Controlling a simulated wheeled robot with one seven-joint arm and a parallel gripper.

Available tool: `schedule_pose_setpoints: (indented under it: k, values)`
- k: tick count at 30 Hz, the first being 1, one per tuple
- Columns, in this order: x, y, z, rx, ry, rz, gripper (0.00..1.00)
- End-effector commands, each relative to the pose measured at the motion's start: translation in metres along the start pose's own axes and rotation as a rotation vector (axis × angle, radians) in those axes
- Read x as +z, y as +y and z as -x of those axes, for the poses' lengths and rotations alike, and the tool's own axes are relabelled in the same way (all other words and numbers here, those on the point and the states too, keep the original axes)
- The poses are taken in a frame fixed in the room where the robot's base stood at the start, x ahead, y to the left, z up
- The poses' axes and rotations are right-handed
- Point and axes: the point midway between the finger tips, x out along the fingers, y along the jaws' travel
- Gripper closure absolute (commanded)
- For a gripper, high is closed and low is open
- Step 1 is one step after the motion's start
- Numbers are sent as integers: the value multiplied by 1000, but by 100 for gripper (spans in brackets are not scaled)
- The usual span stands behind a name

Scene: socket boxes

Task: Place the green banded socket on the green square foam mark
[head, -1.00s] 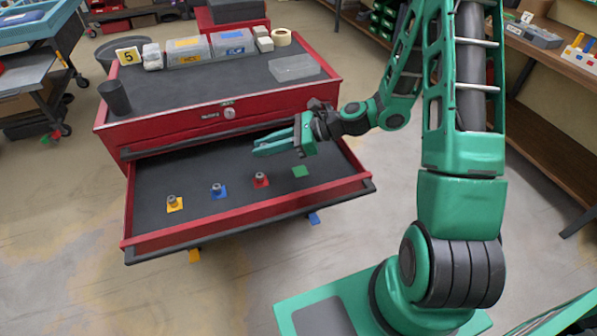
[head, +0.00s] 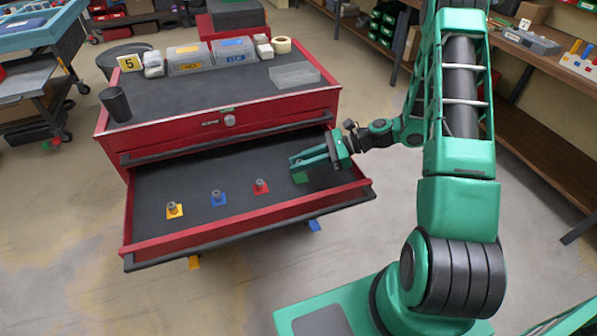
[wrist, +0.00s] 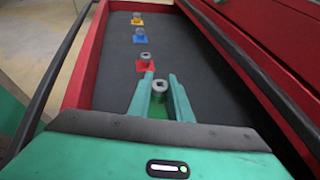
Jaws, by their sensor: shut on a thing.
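My gripper (head: 294,163) is over the right part of the open drawer, with its fingertips right by the green square foam mark (head: 300,177). In the wrist view my gripper (wrist: 160,92) is shut on a grey socket (wrist: 160,86), which stands upright between the two green fingers. Its band is hidden by the fingers. Green of the mark shows below the socket (wrist: 157,110). I cannot tell whether the socket touches the mark or is held just above it.
Sockets stand on the red mark (head: 261,190), the blue mark (head: 219,202) and the yellow mark (head: 175,213) in a row to the left. The red drawer front wall (head: 245,218) rises in front. The dark drawer floor behind the row is clear.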

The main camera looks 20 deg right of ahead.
Motion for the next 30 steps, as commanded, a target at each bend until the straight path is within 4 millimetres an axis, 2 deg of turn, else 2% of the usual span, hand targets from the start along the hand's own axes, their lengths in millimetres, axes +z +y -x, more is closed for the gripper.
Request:
schedule_pose_setpoints:
  k: [10,21,22,24,30]
  values:
    - [-33,1,-15,3,-1,-2,100]
    - [-37,0,-17,2,-1,0,100]
    - [-37,0,-17,2,-1,0,77]
    - [-37,0,-17,2,0,0,63]
    - [-37,1,-17,2,0,0,63]
